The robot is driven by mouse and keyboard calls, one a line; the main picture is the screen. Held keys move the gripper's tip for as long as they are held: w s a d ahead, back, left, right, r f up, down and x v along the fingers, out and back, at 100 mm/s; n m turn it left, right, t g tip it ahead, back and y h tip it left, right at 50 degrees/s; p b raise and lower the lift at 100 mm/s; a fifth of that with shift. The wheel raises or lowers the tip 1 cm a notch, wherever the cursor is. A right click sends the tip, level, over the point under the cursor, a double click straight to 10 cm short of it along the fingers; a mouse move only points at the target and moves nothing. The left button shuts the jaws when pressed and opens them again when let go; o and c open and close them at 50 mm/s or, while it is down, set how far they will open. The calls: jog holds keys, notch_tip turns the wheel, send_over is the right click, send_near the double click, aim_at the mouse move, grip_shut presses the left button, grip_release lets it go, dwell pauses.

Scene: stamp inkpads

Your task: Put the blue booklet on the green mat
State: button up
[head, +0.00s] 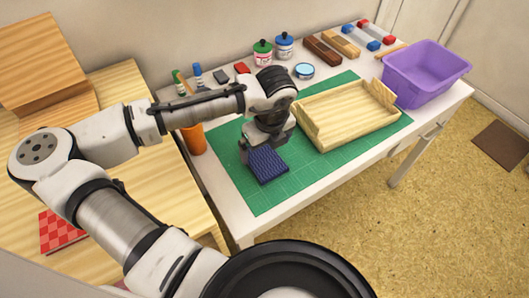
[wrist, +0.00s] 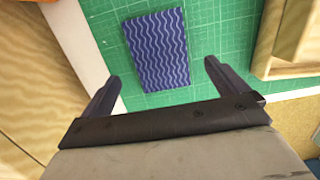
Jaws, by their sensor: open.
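The blue booklet (head: 267,164), with a wavy line pattern, lies on the left part of the green mat (head: 270,202) in the head view. In the wrist view the booklet (wrist: 157,50) lies flat with green mat (wrist: 213,38) visible around it. My gripper (head: 257,147) is just above the booklet's far edge in the head view. In the wrist view my gripper (wrist: 160,80) is open, with one finger on each side of the booklet's near end and a gap to it on both sides. Nothing is held between the fingers.
A wooden tray (head: 350,136) stands on the mat to the right. A purple bin (head: 425,75) is at the table's right end. An orange cup (head: 194,138) stands left of the mat. Ink bottles, stamps and blocks line the back. A red checked booklet (head: 60,232) lies at lower left.

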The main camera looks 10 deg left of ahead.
aim_at(268, 164)
notch_tip(268, 164, up, 7)
jog(key=shift+s+d, duration=0.35)
